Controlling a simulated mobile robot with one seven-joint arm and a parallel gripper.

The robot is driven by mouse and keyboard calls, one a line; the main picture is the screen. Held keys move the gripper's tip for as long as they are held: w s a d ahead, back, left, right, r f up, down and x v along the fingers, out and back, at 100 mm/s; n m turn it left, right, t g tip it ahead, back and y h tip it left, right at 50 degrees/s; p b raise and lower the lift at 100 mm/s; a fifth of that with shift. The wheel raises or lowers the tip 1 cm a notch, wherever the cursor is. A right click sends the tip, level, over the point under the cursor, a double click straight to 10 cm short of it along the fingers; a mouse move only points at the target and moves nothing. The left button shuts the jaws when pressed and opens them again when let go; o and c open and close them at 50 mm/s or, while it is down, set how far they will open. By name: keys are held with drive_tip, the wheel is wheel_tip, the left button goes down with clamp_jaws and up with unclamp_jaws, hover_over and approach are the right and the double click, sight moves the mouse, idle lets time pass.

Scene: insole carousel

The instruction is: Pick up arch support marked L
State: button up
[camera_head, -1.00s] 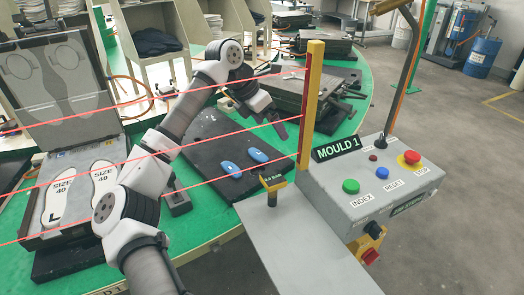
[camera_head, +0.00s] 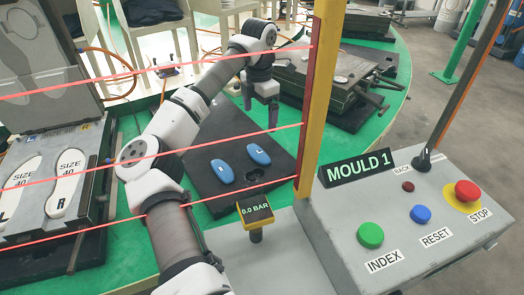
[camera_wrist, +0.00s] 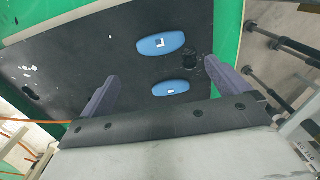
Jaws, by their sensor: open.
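Two blue oval arch supports lie apart on a black board (camera_head: 207,136). In the wrist view the farther arch support (camera_wrist: 160,43) bears a white mark that looks like an L. The nearer arch support (camera_wrist: 170,88) has a smaller white mark that I cannot read. In the head view one arch support lies at left (camera_head: 222,171) and one at right (camera_head: 258,153); their marks are too small to tell apart. My gripper (camera_head: 262,110) is above the board, pointing down, open and empty. In the wrist view its fingers (camera_wrist: 163,70) stand apart, with the supports showing below and beyond.
A yellow post (camera_head: 319,100) with red light beams stands right of the board. An open mould with white insoles (camera_head: 70,183) is at left. Another mould (camera_head: 330,70) stands behind.

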drive_tip(key=p, duration=0.1)
hover_over(258, 152)
drive_tip(key=f, duration=0.7)
drive_tip(key=shift+d+f, duration=0.2)
drive_tip(key=shift+f, duration=0.1)
drive_tip(key=shift+a+f+p, duration=0.2)
drive_tip(key=shift+f+p, duration=0.65)
drive_tip(key=shift+f, duration=1.8)
drive_tip(key=c, duration=0.6)
